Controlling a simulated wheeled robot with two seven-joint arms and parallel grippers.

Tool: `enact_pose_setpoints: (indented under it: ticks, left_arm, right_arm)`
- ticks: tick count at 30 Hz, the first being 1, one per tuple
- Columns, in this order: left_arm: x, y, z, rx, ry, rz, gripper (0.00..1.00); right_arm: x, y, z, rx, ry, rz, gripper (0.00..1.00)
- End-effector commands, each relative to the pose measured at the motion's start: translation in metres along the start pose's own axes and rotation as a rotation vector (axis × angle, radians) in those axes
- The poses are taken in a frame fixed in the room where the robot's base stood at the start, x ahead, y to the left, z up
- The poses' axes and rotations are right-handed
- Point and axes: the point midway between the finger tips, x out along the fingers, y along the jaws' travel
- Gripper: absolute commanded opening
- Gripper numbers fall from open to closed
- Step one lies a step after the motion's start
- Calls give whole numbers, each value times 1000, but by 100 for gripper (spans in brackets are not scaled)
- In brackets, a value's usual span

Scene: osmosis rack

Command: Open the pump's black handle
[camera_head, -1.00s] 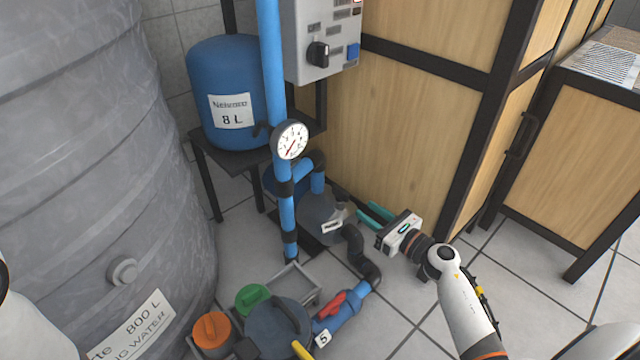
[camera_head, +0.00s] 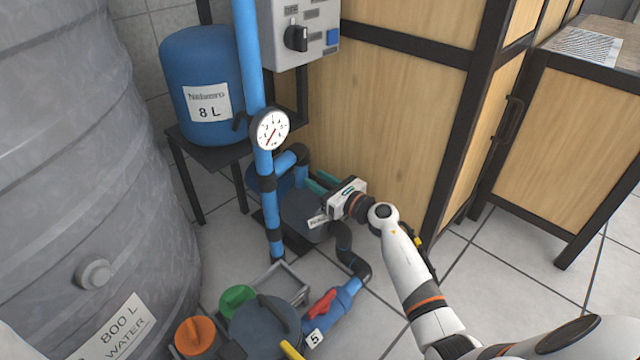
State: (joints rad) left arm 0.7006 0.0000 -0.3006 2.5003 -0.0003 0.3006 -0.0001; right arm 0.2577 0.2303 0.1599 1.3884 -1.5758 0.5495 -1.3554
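The pump (camera_head: 302,212) is a dark grey body with a blue rear part. It stands on the floor behind the blue pipes, beside the wooden cabinet. My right gripper (camera_head: 319,183) comes in from the right, over the top of the pump. Its two teal fingers point left and look apart, with nothing seen between them. No black handle on the pump itself can be made out; the gripper covers part of the pump. My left gripper is not in view.
A pressure gauge (camera_head: 270,129) and vertical blue pipe (camera_head: 248,60) stand left of my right gripper. The wooden cabinet (camera_head: 400,120) is close behind it. A red-handled valve (camera_head: 321,304) and a grey lidded vessel (camera_head: 262,328) are in front. Floor is free at right.

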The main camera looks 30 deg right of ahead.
Motion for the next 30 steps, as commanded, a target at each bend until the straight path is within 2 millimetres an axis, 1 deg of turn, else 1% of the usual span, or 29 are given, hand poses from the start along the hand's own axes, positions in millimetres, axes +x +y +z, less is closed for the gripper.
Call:
enact_pose_setpoints:
  ticks: [5,6,8,9,12,16,19,24,26,27,30]
  left_arm:
    - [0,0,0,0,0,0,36]
    - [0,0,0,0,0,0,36]
    - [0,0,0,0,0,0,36]
    - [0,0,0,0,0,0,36]
    - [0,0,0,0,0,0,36]
    - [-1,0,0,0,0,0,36]
    - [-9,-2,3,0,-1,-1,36]
    - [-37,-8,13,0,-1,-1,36]
    - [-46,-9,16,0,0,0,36]
    - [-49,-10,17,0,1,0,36]
    - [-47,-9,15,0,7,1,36]
  right_arm:
    - [0,0,0,0,0,0,34]
    - [0,0,0,0,0,0,30]
    - [0,0,0,0,0,0,21]
    - [0,0,0,0,0,0,14]
    - [0,0,0,0,0,0,0]
    - [0,0,0,0,0,-3,0]
    - [0,1,3,-3,1,-38,0]
    - [0,-1,7,-7,0,-187,0]
    - [0,-2,7,-6,0,-241,0]
    - [0,-3,6,-5,-2,-284,0]
    - [0,-5,1,-1,-3,-358,0]
